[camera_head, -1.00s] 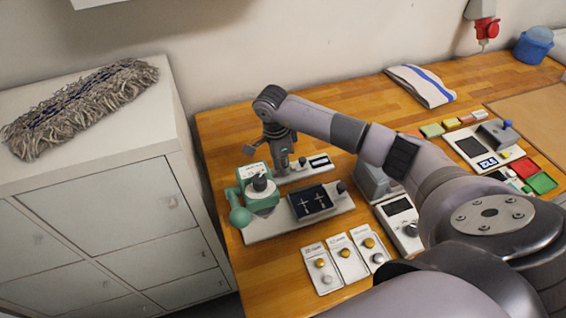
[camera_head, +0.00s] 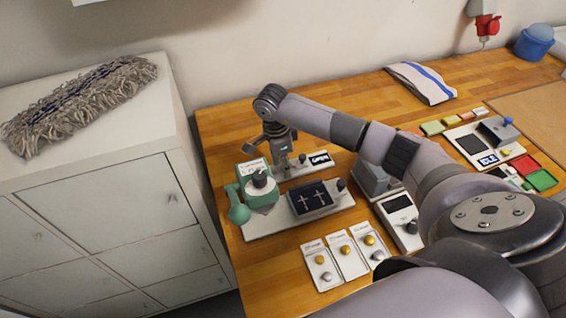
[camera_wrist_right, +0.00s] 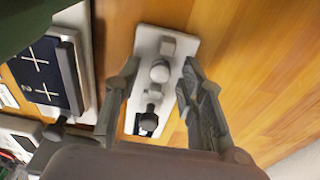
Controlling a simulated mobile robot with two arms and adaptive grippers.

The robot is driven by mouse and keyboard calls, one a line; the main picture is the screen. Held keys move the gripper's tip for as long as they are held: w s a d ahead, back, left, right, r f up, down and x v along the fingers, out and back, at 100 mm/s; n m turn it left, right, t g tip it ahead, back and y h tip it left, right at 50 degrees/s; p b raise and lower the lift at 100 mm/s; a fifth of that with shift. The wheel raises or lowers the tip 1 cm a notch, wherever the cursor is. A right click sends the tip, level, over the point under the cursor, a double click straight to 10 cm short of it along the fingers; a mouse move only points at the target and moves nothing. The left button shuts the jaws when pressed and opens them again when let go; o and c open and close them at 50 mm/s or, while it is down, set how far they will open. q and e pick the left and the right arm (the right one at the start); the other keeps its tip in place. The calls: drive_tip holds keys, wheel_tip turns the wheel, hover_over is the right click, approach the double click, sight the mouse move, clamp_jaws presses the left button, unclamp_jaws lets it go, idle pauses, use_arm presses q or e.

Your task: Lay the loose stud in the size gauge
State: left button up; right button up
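The size gauge (camera_head: 306,170) is a narrow white plate with a dark display at its right end, left of centre on the table. In the right wrist view the gauge (camera_wrist_right: 145,37) lies between my fingers. A round silvery stud (camera_wrist_right: 160,70) sits on it, seemingly between two small grey blocks. A dark knob is below them. My right gripper (camera_head: 283,168) is low over the gauge's left part. In the wrist view the right gripper (camera_wrist_right: 161,66) is open, its fingers spread on either side of the stud with gaps. My left gripper is out of view.
Three cards with gold and silver studs (camera_head: 346,255) lie nearer. A grey device (camera_head: 401,216) is to the right. Bare wood lies behind the gauge.

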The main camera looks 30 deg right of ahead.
sight(278, 172)
drive_tip(key=shift+r, duration=0.25)
wheel_tip(278, 172, up, 12)
drive_tip(key=a+b, duration=0.1)
drive_tip(key=b, duration=0.3)
drive_tip(key=shift+w+a+f, duration=0.15)
drive_tip(key=shift+w+a, duration=0.05)
drive_tip(key=shift+s+f, duration=0.1)
